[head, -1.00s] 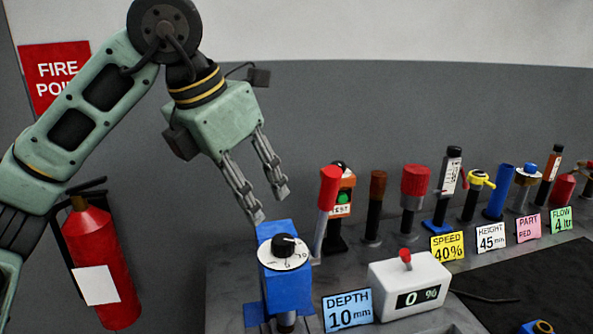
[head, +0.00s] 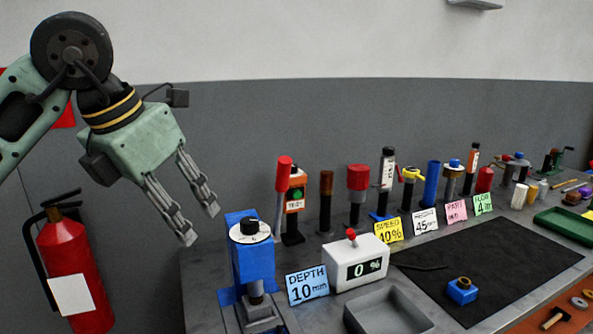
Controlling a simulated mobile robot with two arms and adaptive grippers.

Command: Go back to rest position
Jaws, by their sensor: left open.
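My left gripper (head: 200,222) shows in the head view at the upper left, open and empty. Its two fingers point down and to the right, above the bench's left end and apart from everything on it. The nearest thing is a blue device with a black knob on a white dial (head: 250,231), to the lower right of the fingertips. My right gripper is out of view.
A DEPTH 10 mm card (head: 307,286), a white box reading 0 % with a red lever (head: 357,262) and several posts and levers stand along the bench (head: 200,285). A black mat (head: 500,262) holds a blue block (head: 462,290). A fire extinguisher (head: 72,262) hangs at left.

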